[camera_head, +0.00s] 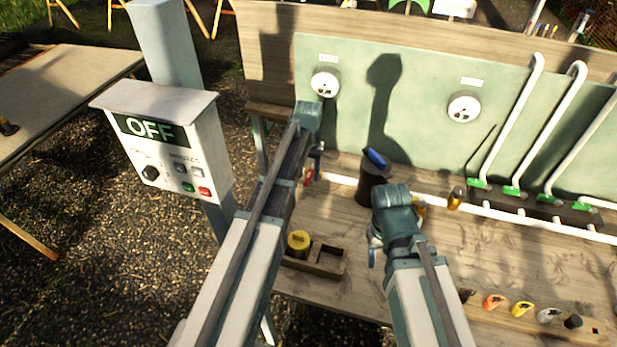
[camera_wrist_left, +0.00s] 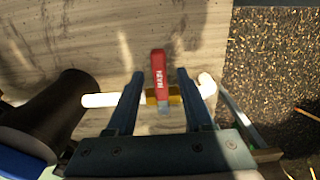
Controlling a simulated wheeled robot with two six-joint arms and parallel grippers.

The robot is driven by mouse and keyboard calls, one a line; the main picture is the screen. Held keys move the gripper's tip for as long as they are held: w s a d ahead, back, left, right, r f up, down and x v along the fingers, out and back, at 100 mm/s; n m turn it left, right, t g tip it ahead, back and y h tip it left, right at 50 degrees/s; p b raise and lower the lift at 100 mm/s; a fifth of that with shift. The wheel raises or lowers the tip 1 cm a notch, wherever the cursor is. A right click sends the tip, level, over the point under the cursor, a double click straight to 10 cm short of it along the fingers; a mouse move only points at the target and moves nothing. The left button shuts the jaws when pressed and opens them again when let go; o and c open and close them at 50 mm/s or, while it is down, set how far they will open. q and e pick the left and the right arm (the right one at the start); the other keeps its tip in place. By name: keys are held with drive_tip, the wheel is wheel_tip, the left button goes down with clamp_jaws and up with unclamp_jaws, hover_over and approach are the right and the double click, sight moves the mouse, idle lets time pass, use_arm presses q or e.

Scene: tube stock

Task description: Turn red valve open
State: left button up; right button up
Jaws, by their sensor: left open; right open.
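The red valve handle (camera_wrist_left: 158,75), with white lettering, sits on a brass body (camera_wrist_left: 174,94) in a white pipe (camera_wrist_left: 98,100). In the left wrist view the handle points across the pipe, roughly at right angles to it. In the head view only a small red part (camera_head: 308,176) shows beside my left arm. My left gripper (camera_wrist_left: 160,82) is open, with one finger on each side of the handle and a visible gap to both. My right gripper (camera_head: 374,252) is open and seems empty above the bench; its fingers are partly hidden by its wrist.
A dark pot (camera_head: 373,190) with a blue item on top stands right of the valve. A control box (camera_head: 150,130) reading OFF is at the left. A yellow-capped item (camera_head: 298,241) sits in a wooden holder. Several white pipes and gauges line the green panel (camera_head: 420,100).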

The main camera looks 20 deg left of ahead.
use_arm(q)
clamp_jaws()
idle(1.4)
